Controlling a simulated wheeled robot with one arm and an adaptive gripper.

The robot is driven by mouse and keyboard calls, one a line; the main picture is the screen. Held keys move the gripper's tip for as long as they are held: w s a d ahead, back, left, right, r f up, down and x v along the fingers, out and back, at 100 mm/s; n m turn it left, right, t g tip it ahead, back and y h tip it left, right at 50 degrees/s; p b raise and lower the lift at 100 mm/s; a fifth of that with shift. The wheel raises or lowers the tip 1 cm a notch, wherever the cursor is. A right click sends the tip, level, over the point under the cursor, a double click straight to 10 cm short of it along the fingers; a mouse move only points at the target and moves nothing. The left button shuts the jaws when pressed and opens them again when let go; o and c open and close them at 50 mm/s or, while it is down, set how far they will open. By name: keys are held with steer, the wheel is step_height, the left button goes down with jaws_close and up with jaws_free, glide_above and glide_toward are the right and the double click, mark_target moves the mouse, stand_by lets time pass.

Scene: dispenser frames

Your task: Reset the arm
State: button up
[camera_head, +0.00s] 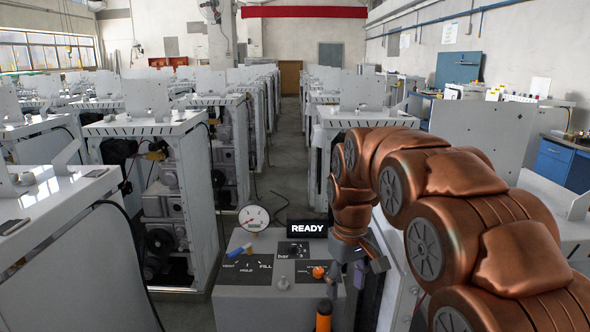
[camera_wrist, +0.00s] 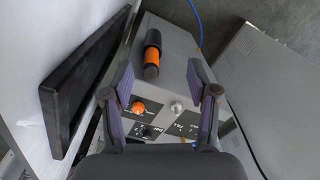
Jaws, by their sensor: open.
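My copper-coloured arm reaches in from the right in the head view and bends down. My gripper (camera_head: 348,284) hangs above the right part of a grey control box (camera_head: 235,306). In the wrist view my gripper (camera_wrist: 161,92) has its two purple-padded fingers spread apart with nothing held between them. The box's orange knob (camera_wrist: 138,108), silver knob (camera_wrist: 177,107) and black-and-orange handle (camera_wrist: 152,58) show between or beyond the fingers. I cannot tell the exact height of the fingertips above the panel.
The box carries a round gauge (camera_head: 254,217), a display reading READY (camera_head: 307,227) and a blue-and-yellow lever (camera_head: 243,253). White machine frames (camera_head: 150,128) stand in rows on both sides. A clear aisle (camera_head: 287,150) runs between them. A blue hose (camera_wrist: 197,22) lies beyond the box.

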steer(key=s+d+f+m, duration=0.1)
steer(key=s+d+m, duration=0.1)
steer(key=s, duration=0.9)
steer(key=s+d+f+m+g+p, duration=0.1)
steer(key=s+d, duration=0.2)
steer(key=s, duration=0.7)
steer(key=s+d+f+m+p, duration=0.1)
steer(key=s+d+f+m, duration=0.1)
steer(key=s, duration=0.9)
steer(key=shift+s+d+m, duration=0.25)
steer(key=shift+s+m, duration=0.05)
